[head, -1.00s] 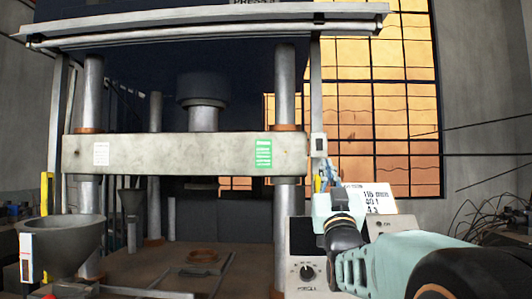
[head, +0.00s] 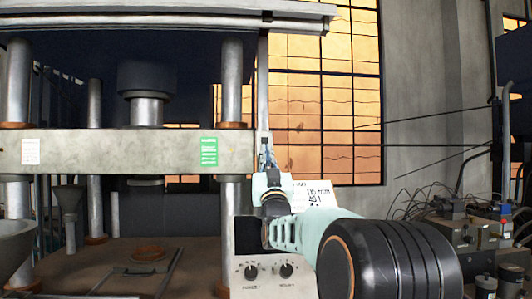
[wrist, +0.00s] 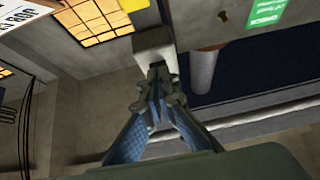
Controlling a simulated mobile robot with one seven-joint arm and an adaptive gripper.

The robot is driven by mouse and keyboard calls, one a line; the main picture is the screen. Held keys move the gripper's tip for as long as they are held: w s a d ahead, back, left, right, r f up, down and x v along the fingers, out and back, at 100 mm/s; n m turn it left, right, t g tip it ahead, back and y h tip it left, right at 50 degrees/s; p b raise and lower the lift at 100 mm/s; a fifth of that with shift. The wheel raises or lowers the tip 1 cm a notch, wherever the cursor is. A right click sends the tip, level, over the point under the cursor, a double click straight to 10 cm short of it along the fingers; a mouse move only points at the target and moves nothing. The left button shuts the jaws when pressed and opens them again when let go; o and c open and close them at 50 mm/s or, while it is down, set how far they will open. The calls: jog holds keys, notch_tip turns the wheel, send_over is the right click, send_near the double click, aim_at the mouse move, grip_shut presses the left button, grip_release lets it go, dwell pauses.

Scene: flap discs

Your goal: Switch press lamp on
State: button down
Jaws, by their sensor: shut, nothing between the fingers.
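A small pale box (wrist: 152,42), which looks like a switch box, sits beyond my fingertips in the wrist view. The fingertips (wrist: 158,74) overlap its lower part, and I cannot tell whether they touch it. In the head view my gripper (head: 265,150) is raised beside the right end of the press crossbeam, largely covering the box. My gripper is shut and empty. The press (head: 120,152) has a grey crossbeam with a green label (head: 209,152). The box's switch face and its position are hidden by the fingers. I cannot make out a lamp.
A control box with two knobs (head: 268,270) stands below my arm. A display panel (head: 315,192) shows behind my wrist. A grey funnel (head: 12,245) is at the left, and machinery with cables (head: 465,235) at the right. A lit window (head: 320,95) is behind.

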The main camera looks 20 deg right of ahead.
jog(key=shift+w+d+f+b, duration=0.2)
jog(key=shift+w+b, duration=0.3)
jog(key=shift+b, duration=0.7)
jog(key=shift+a, duration=0.1)
